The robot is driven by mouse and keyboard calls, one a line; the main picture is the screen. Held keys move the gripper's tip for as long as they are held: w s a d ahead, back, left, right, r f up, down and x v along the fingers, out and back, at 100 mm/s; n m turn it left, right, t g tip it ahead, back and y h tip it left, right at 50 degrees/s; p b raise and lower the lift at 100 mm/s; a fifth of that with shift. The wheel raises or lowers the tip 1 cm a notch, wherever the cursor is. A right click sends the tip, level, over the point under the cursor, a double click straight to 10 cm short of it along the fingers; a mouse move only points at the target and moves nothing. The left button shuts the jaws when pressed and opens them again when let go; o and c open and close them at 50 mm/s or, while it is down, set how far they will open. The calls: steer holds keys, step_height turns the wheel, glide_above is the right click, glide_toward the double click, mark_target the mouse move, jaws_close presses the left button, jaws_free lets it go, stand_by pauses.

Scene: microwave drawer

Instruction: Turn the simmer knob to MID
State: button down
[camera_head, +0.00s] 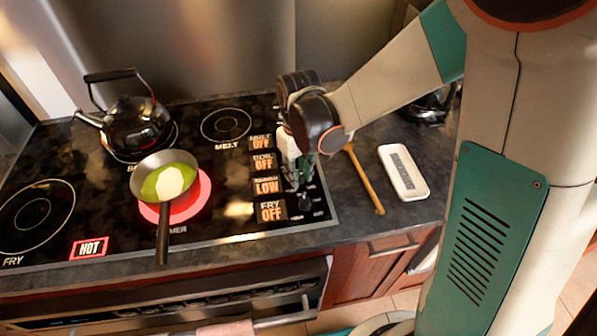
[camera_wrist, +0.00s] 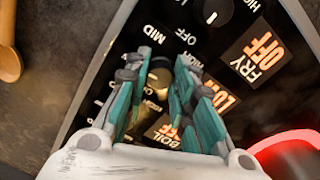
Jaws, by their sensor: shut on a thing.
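The simmer knob (camera_wrist: 160,77) is a small dark, round knob with a pale metallic look, seen between my fingers in the wrist view. My gripper (camera_wrist: 167,68) is shut on it, with a finger on each side. In the head view my gripper (camera_head: 299,178) points down at the knob column on the right of the cooktop and hides the simmer knob. The simmer display (camera_head: 267,186) reads LOW; part of it also shows in the wrist view (camera_wrist: 222,98). A MID label (camera_wrist: 150,33) is printed near the knob.
The fry knob (camera_head: 305,203) is close by, and its display (camera_head: 271,211) reads OFF. The boil display (camera_head: 263,162) also reads OFF. A pan (camera_head: 164,161) with green contents sits on the glowing burner. A kettle (camera_head: 137,122), wooden spoon (camera_head: 365,180) and white dish (camera_head: 404,172) stand around.

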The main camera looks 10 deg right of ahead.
steer(key=m, duration=0.5)
steer(key=shift+m, duration=0.3)
steer(key=m, duration=0.5)
steer(key=shift+m+b, duration=0.3)
steer(key=shift+b, duration=0.05)
steer(key=c, duration=1.3)
jaws_free()
steer(key=shift+c, duration=0.2)
steer(key=shift+r, duration=0.1)
step_height(320, 180, up, 12)
steer(key=shift+s, duration=0.1)
